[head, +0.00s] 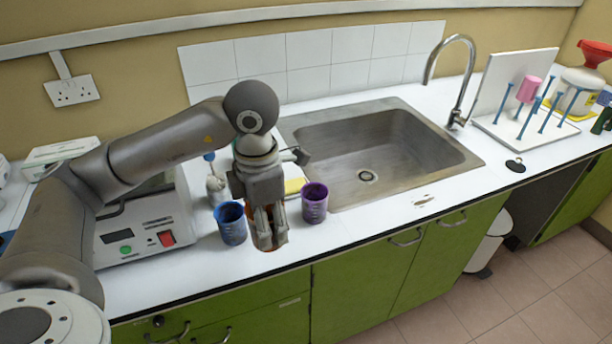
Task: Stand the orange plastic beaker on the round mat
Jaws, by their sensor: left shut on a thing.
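My left gripper (268,232) comes down over the front of the counter and is shut on the orange plastic beaker (267,243). The fingers hide much of the beaker, and only brownish-orange parts show around them. I cannot tell whether its base touches the counter. A blue beaker (231,224) stands just left of the gripper and a purple beaker (314,203) just right of it. I cannot make out a round mat for certain; a small black round piece (515,166) lies on the counter right of the sink. My right gripper is out of view.
The steel sink (375,160) takes up the middle of the counter, with a curved tap (462,85) behind it. A white instrument (145,230) stands at left. A rack with blue pegs and a pink beaker (528,89) stands at right. A yellow item (294,187) lies behind the gripper.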

